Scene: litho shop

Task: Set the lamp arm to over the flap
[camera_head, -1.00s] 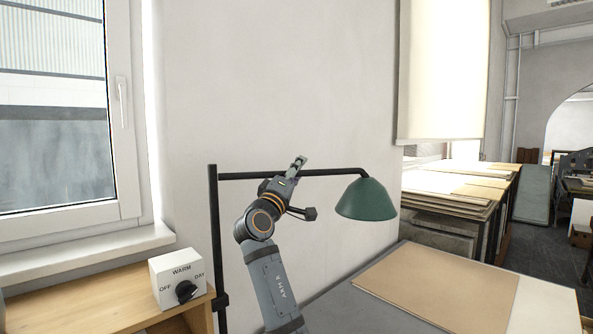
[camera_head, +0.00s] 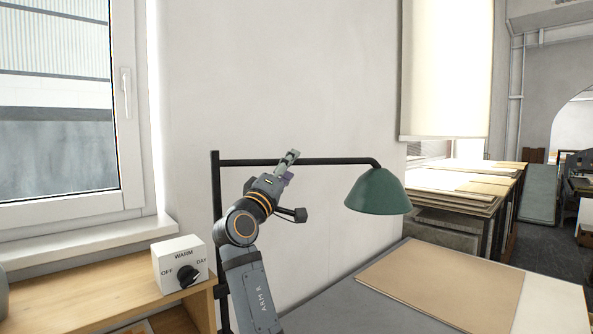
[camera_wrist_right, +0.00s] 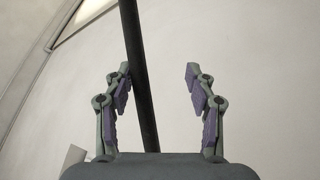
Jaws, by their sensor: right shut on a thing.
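A desk lamp has a thin black horizontal lamp arm (camera_head: 335,161) on a black upright pole (camera_head: 216,200) and a green shade (camera_head: 377,192) at its right end. In the right wrist view the dark bar (camera_wrist_right: 140,90) passes between the fingers (camera_wrist_right: 157,75), close to the left one, with space showing on the right. A flat tan sheet (camera_head: 440,280) lies below and right of the shade; I cannot tell if this is the flap. My left gripper is not in view.
A white switch box (camera_head: 178,262) marked OFF, WARM and DAY stands on a wooden shelf (camera_head: 80,296) at the left. A grey table (camera_head: 345,305) carries the tan sheet and a white one. A window is at the left. Stacked sheets (camera_head: 455,190) lie behind.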

